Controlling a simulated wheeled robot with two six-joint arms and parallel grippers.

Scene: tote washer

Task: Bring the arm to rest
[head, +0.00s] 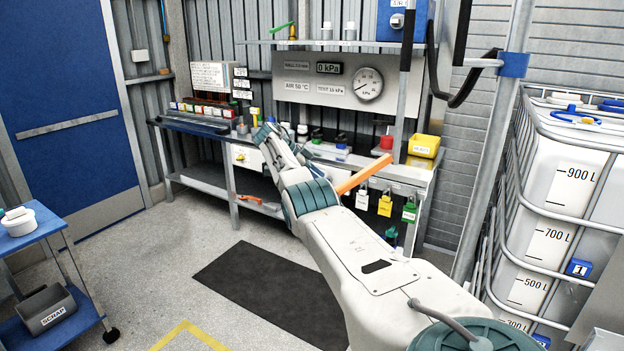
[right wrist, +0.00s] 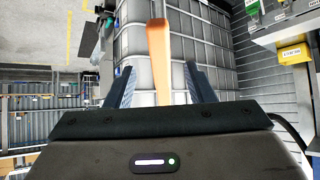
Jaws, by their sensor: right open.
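My right arm reaches from the lower right of the head view up and left towards the workbench (head: 205,180). Its gripper cannot be made out there. In the right wrist view the right gripper (right wrist: 158,68) has its two dark fingers spread apart. An orange bar (right wrist: 157,45) shows between them, apart from both fingers; its lower end meets the palm's edge in the picture. An orange bar (head: 365,174) also sticks out from behind my arm in the head view; its lower end is hidden, so I cannot tell what it is fixed to. My left gripper is not in view.
A caged white tank (head: 565,235) and a grey post (head: 493,160) stand close on the right. Padlocks (head: 385,205) hang below the bench beside a yellow bin (head: 424,146). A blue cart (head: 35,238) stands left. Floor around the black mat (head: 265,290) is clear.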

